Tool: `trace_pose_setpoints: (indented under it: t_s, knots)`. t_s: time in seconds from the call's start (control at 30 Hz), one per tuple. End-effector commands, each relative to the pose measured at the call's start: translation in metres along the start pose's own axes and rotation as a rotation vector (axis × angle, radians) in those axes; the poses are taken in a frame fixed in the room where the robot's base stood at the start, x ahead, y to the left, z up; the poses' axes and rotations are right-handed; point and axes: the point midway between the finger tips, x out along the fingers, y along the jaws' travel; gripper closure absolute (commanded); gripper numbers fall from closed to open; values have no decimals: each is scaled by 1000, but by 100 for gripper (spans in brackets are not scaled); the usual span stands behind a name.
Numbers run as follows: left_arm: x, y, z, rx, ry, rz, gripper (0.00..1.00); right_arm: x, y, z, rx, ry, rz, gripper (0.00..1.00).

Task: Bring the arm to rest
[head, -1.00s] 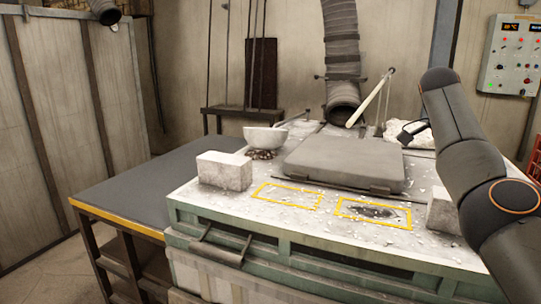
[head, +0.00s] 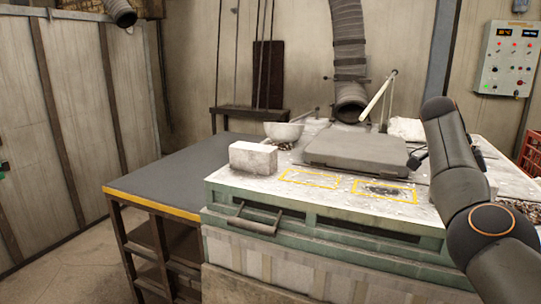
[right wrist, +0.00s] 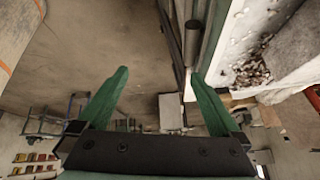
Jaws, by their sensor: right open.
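My right arm (head: 462,185) comes in along the right side of the head view, in front of the workbench's right end. In the right wrist view my right gripper (right wrist: 160,73) has its two green fingers spread wide, with nothing between them. The floor shows below and between the fingers, and the bench edge runs close by the right finger. A small dark part (head: 416,158) shows beside the arm in the head view; I cannot tell whether it belongs to my gripper. My left gripper is not clearly in view.
The workbench (head: 340,228) carries a white block (head: 254,157), a pale bowl (head: 283,131), a grey slab (head: 355,150) and yellow-outlined rectangles (head: 310,179). A pale rod (head: 377,97) leans near the hose (head: 348,50). A dark table (head: 180,178) adjoins at left, with open floor before it.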

Motion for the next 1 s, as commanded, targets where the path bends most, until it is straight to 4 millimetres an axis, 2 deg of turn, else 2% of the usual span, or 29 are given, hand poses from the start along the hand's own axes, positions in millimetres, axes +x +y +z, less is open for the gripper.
trace_pose_setpoints:
  t_s: [0.03,0.1,0.3,0.4,0.5,0.57,0.67,0.77,0.87,1.0]
  knots:
    - [0,0,0,0,0,0,50,23,-7,-6,51,65,-12,0]
    - [0,0,-1,0,1,0,50,51,-17,-17,120,158,-50,0]
    - [2,0,-5,0,10,0,50,120,-42,-64,289,495,-248,0]
    - [2,0,-5,0,10,0,50,140,-51,-88,325,679,-407,0]
    - [2,0,-5,0,9,0,50,147,-59,-103,314,840,-590,0]
    - [1,0,-5,-1,9,0,50,146,-63,-106,283,922,-709,0]
    - [1,0,-5,-1,9,0,50,142,-67,-98,193,1031,-912,0]
    - [1,0,-4,-1,9,0,50,135,-67,-74,60,1094,-1117,0]
    - [1,0,-4,-1,8,0,50,133,-60,-37,-111,1114,-1310,0]
    - [1,0,-4,-1,7,0,50,141,-34,33,-400,1061,-1543,0]
